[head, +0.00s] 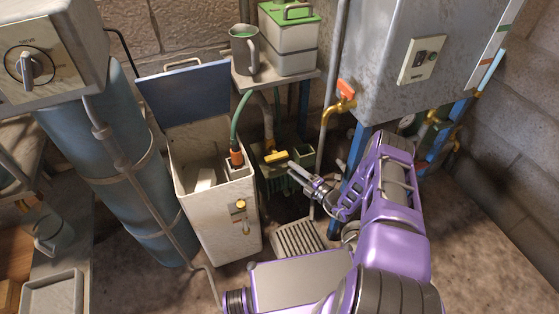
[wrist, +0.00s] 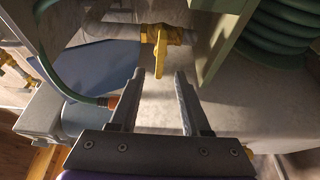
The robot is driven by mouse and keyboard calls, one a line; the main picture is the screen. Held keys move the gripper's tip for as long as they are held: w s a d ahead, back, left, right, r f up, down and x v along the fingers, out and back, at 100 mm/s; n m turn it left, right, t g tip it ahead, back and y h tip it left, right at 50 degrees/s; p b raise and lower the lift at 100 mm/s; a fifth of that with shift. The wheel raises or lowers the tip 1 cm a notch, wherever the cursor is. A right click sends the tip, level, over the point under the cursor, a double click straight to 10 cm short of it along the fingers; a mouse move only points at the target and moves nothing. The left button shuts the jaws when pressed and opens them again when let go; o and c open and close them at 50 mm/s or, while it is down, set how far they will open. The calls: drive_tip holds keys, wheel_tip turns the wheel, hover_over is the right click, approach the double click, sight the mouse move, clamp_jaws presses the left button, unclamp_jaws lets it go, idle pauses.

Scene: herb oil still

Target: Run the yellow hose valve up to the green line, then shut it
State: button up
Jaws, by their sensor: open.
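The yellow hose valve (head: 276,157) sits beside the open white tank (head: 222,218). In the wrist view its yellow lever (wrist: 161,52) lies lengthwise in line with my fingers. My gripper (head: 291,170) is open, with its fingertips (wrist: 160,75) on either side of the lever's end; I cannot tell whether they touch it. A green hose (head: 241,108) ends in an orange fitting (head: 236,158) at the white tank. A green mark (head: 504,28) shows on a strip on the grey metal box; I cannot tell whether it is the task's line. The water level in the white tank is not clear.
A small brass tap (head: 240,206) is on the white tank's front. A mug (head: 244,50) and green-lidded container (head: 290,40) stand on a shelf. A slatted grate (head: 298,239) lies below.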

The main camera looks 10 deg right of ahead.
sight(279, 159)
drive_tip(key=x, duration=0.7)
drive_tip(key=shift+w+a+b, duration=0.15)
drive_tip(key=shift+w+b, duration=0.05)
drive_tip(key=shift+b, duration=0.1)
clamp_jaws()
